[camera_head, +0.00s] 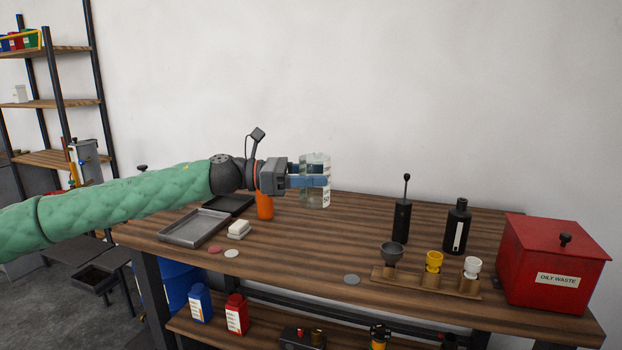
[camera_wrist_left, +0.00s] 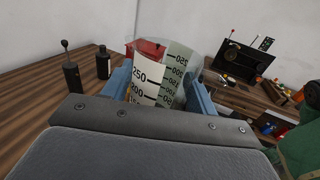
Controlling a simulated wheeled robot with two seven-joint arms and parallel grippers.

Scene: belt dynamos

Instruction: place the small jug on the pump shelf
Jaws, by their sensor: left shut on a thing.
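The small jug (camera_head: 316,196) is a clear measuring jug with printed volume marks. In the head view it is upright at the end of my left arm, over the back of the workbench; I cannot tell whether its base touches the bench. My left gripper (camera_head: 310,181) is shut on it, with the blue fingers on either side. In the left wrist view the jug (camera_wrist_left: 150,78) fills the space between the fingers. Which surface is the pump shelf is not clear; a lower shelf (camera_head: 262,333) runs under the bench. My right gripper is not in view.
A black lever-topped canister (camera_head: 402,220), a black bottle (camera_head: 458,228), a wooden rack (camera_head: 425,283) of small cups and a red oily waste box (camera_head: 550,265) occupy the right. A grey tray (camera_head: 194,229) and orange container (camera_head: 265,207) are left. The bench middle is mostly clear.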

